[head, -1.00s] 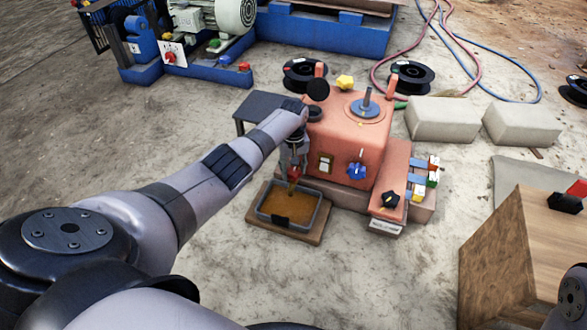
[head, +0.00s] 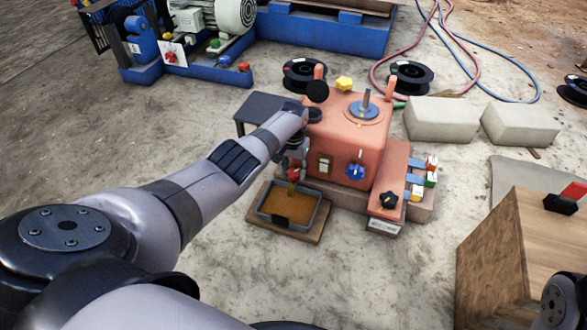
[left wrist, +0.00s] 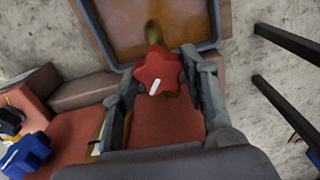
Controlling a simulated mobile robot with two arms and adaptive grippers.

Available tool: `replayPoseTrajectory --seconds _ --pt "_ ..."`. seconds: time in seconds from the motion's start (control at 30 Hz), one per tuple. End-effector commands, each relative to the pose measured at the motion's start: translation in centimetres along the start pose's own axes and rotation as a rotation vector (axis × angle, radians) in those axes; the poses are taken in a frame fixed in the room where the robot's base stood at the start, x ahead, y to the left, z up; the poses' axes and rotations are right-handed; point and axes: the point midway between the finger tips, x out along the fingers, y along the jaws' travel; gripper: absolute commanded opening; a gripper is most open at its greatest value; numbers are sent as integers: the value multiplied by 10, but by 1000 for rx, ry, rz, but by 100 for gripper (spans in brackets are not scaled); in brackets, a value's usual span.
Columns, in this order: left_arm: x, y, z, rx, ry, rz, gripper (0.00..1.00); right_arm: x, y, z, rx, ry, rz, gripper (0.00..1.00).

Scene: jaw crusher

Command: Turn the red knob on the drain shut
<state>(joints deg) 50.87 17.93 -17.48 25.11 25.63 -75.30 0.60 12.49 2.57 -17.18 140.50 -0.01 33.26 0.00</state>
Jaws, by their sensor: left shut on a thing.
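The red knob (head: 293,174) is on the drain low at the left front of the salmon-coloured housing (head: 345,135), above a pan. In the left wrist view the knob (left wrist: 158,70) is star-shaped with a slanted white mark. My left gripper (head: 291,168) is at the knob and partly hides it in the head view. In the left wrist view the gripper (left wrist: 163,80) has one finger on each side of the knob and is shut on it. The brass-coloured drain pipe (left wrist: 153,32) shows behind the knob. My right gripper is out of view.
The pan (head: 262,219) holds brown liquid and sits on a wooden board under the drain. A dark small table (head: 256,108) stands left. Concrete floor in front is clear.

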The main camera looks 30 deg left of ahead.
Motion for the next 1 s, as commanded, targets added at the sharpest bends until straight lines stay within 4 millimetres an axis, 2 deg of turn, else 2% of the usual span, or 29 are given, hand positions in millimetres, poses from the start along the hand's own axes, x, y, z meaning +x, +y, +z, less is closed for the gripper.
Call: replayPoseTrajectory --seconds 0.6,1.0 --pt "-1 2 -1 575 3 -1 13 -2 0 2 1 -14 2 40" --pt "-1 2 0 825 4 0 13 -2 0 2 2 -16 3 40"
